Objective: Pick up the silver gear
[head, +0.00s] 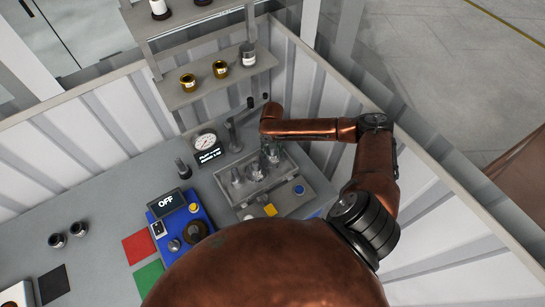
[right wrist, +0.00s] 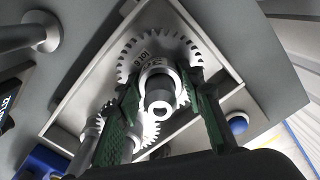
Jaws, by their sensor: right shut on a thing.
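The silver gear (right wrist: 143,52) is a large toothed wheel with a hub in the right wrist view. It also shows, small and partly covered, in the head view (head: 255,173). My right gripper (right wrist: 162,92) has its green-padded fingers on both sides of the hub and is shut on it. In the head view the right gripper (head: 269,152) reaches down over the grey tray (head: 308,168). The gear is inside the tray's outline; I cannot tell whether it touches the base. A smaller gear (right wrist: 150,129) shows partly behind the fingers. My left gripper is not in view.
A pressure gauge (head: 205,141) and upright posts stand behind the tray. A blue unit with an OFF display (head: 172,203) stands to its left. Red (head: 138,247) and green (head: 149,277) squares lie further left. A shelf (head: 208,88) hangs above the back.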

